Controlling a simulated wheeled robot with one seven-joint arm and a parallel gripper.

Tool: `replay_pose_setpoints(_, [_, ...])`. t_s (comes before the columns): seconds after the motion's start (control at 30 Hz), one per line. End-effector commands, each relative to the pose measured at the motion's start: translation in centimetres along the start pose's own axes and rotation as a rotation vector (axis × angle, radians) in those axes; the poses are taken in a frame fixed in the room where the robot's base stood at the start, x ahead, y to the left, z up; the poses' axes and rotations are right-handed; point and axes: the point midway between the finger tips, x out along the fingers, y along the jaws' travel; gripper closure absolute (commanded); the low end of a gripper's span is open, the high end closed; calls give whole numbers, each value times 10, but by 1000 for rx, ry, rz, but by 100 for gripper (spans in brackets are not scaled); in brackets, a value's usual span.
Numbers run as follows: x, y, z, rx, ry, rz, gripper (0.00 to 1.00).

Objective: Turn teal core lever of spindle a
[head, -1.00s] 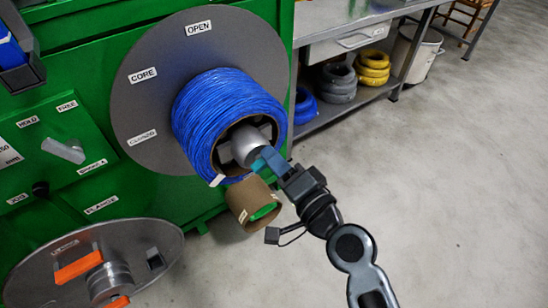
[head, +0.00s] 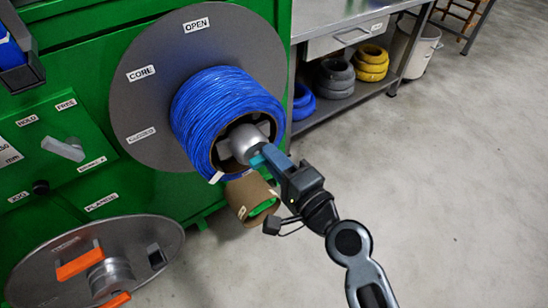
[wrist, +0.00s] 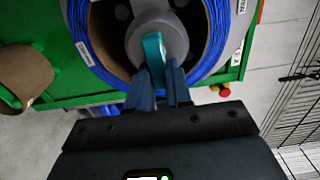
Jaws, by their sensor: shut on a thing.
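The spindle's grey core (head: 242,142) sits inside the blue cable spool (head: 215,110), in front of a large grey flange disc (head: 140,100) labelled OPEN, CORE and CLOSED. The teal core lever (wrist: 153,50) sticks out from the grey hub in the wrist view. In the head view only a small teal bit (head: 257,160) shows. My gripper (wrist: 158,78) has its fingertips on the lever's near end and is shut on it. The lever's far end stays visible beyond the fingers.
A cardboard tube (head: 240,192) with green inside is below the spool. A lower disc (head: 40,280) with orange levers (head: 78,264) is at bottom left. A HOLD/FREE handle (head: 64,148) is on the green cabinet. A bench with coils (head: 337,80) stands behind; the floor at right is clear.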

Motion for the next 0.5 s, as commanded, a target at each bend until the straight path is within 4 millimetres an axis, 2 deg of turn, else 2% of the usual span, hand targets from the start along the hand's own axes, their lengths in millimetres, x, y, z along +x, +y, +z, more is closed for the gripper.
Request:
replay_pose_setpoints(0.13, [-1, 2, -1, 3, 3, 2, 100])
replay_pose_setpoints(0.17, [-1, 2, -1, 3, 3, 2, 78])
replay_pose_setpoints(0.4, [0, 1, -1, 1, 1, 2, 55])
replay_pose_setpoints(0.5, [0, 1, 0, 0, 1, 1, 55])
